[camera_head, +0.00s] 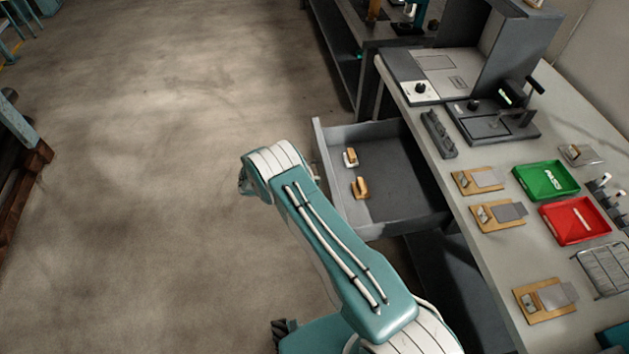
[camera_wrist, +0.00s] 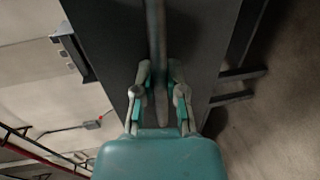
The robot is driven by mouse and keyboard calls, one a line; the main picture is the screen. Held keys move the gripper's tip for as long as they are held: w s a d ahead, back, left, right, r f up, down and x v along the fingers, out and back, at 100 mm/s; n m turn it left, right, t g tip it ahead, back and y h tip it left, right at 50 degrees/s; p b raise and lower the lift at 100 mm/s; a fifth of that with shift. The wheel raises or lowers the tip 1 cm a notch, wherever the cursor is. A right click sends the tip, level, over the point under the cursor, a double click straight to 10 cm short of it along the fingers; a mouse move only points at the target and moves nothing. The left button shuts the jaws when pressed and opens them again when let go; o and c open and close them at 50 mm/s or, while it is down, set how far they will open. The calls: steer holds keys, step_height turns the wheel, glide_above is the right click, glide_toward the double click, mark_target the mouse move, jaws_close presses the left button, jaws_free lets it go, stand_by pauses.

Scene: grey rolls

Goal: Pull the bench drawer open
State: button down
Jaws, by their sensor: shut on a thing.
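The bench drawer (camera_head: 402,178) is pulled out from under the bench, with its grey inside in plain view in the head view. Two small tan and white pieces (camera_head: 360,187) lie in it. In the wrist view the dark drawer front (camera_wrist: 110,45) fills the middle, and a narrow bar-like handle (camera_wrist: 157,35) runs down it. My gripper (camera_wrist: 160,88) is shut on this handle, one finger on each side. In the head view my arm reaches to the left of the drawer front, and the gripper is mostly hidden behind it.
The bench top (camera_head: 470,205) holds a green tray (camera_head: 548,192), a red tray (camera_head: 560,228), several wooden boards and a grey machine (camera_head: 480,65). A wooden pallet (camera_head: 25,180) stands at the far left. The floor (camera_head: 150,190) left of the drawer is clear.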

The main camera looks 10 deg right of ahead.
steer(key=c, duration=0.7)
jaws_free()
steer(key=shift+s+d+f, duration=0.15)
steer(key=shift+d+f, duration=0.05)
steer(key=shift+f, duration=0.1)
steer(key=shift+c, duration=0.2)
steer(key=shift+o, duration=0.3)
steer(key=shift+d+r, duration=0.15)
steer(key=shift+d, duration=0.1)
steer(key=a+r, duration=0.2)
steer(key=a, duration=0.9)
steer(key=shift+w+a+r, duration=0.15)
steer(key=shift+w+a, duration=0.25)
steer(key=shift+w, duration=0.05)
